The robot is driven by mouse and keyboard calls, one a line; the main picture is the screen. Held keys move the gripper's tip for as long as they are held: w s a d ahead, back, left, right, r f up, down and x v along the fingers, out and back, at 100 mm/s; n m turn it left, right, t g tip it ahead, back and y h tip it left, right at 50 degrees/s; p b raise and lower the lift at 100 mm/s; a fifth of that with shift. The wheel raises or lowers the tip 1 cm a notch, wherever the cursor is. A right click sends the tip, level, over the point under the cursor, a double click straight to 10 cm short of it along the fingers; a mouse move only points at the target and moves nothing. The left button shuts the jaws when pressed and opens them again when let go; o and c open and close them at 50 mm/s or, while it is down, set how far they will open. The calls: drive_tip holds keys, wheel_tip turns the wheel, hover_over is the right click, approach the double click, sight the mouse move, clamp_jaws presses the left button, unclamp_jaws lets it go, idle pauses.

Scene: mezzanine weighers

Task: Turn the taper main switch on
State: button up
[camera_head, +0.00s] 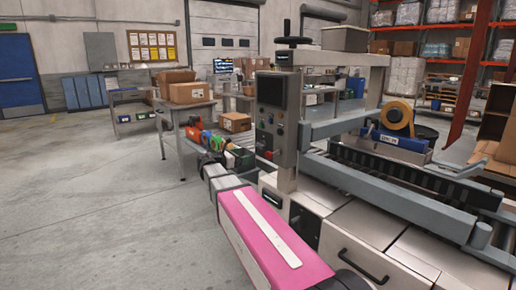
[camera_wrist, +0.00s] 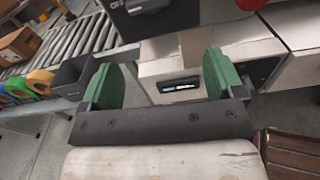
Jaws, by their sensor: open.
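The taper (camera_head: 340,150) fills the right half of the head view. Its upright grey control panel (camera_head: 278,115) carries a dark screen (camera_head: 270,88) with several small buttons below. A small red control (camera_head: 269,154) sits at the panel's lower end; it looks like the main switch, but its setting is too small to read. My gripper (camera_head: 241,158) is in front of the panel's lower end, apart from the red control as far as I can tell. In the wrist view my gripper (camera_wrist: 160,82) is open, with nothing between its green pads. A red part (camera_wrist: 252,4) is cut off at the top edge.
A side table (camera_head: 190,105) with cardboard boxes (camera_head: 190,92) stands behind, left of the panel. Coloured tape dispensers (camera_wrist: 38,83) and a roller conveyor (camera_wrist: 75,38) are left in the wrist view. The taper's base cabinet (camera_head: 355,225) is close at right. The left floor is clear.

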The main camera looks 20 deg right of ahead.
sight(258, 146)
drive_tip(key=shift+n+h, duration=0.4)
drive_tip(key=x, duration=0.3)
drive_tip(key=r+x, duration=0.1)
drive_tip(key=x, duration=0.3)
drive_tip(key=w+r+x, duration=0.1)
drive_tip(key=x, duration=0.2)
drive_tip(key=shift+w+d, duration=0.1)
drive_tip(key=c, duration=0.9)
